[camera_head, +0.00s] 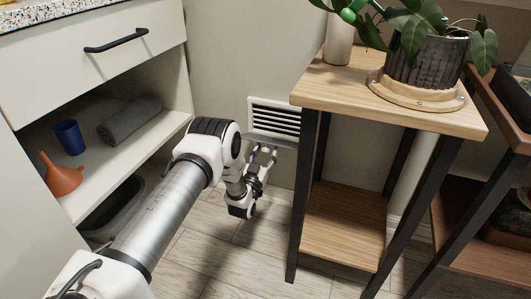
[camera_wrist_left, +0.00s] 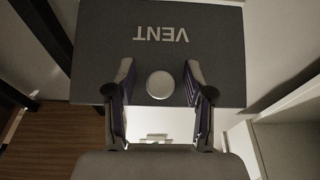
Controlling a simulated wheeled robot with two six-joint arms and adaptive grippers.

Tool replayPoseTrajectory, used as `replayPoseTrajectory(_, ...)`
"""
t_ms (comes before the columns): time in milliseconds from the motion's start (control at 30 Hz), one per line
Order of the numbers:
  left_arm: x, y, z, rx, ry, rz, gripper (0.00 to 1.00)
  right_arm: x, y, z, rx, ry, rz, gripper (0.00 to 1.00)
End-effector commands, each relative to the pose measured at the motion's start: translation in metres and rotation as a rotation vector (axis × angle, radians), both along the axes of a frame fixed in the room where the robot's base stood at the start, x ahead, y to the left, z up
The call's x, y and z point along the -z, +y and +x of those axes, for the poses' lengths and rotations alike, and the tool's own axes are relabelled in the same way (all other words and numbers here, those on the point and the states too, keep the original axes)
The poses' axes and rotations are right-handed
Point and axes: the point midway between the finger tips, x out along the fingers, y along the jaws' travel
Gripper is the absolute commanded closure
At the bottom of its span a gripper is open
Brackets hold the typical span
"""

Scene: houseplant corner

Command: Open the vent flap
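The vent (camera_head: 275,118) is a white frame with dark slats, low on the wall between the cabinet and the plant stand. Its grey flap (camera_head: 283,141) juts out from the lower edge of the frame, lowered away from the slats, which show uncovered. In the left wrist view the flap (camera_wrist_left: 105,60) fills the upper middle, with the word VENT upside down and a round pale knob (camera_wrist_left: 160,85). My left gripper (camera_head: 264,150) is at the flap. Its fingers (camera_wrist_left: 160,80) stand apart on both sides of the knob, with gaps visible. My right gripper is not in view.
The wooden plant stand (camera_head: 340,88) with dark legs is close to the right of my gripper. The white cabinet (camera_head: 60,70) stands to the left, its open shelf holding an orange funnel (camera_head: 60,177), blue cup (camera_head: 70,137) and grey towel roll (camera_head: 130,120). Floor is clear between.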

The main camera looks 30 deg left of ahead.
Motion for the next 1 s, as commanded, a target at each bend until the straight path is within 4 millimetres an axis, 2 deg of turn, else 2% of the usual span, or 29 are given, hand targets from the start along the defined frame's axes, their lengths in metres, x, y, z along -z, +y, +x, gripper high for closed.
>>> replayPoseTrajectory(167,0.003,-0.002,-0.009,0.000,0.001,0.000,0.47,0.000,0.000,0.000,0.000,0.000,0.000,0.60)
replayPoseTrajectory(267,0.008,-0.006,-0.027,0.000,0.003,-0.002,0.47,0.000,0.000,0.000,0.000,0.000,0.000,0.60)
replayPoseTrajectory(500,0.024,-0.021,-0.085,0.000,0.004,-0.001,0.47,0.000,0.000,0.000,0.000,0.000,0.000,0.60)
replayPoseTrajectory(600,0.029,-0.025,-0.102,0.001,0.003,0.000,0.47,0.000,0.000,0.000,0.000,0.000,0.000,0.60)
replayPoseTrajectory(733,0.031,-0.027,-0.112,0.001,0.001,0.000,0.47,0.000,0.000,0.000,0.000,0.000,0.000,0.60)
replayPoseTrajectory(1000,0.031,-0.027,-0.112,0.001,0.000,0.000,0.47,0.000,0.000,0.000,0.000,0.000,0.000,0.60)
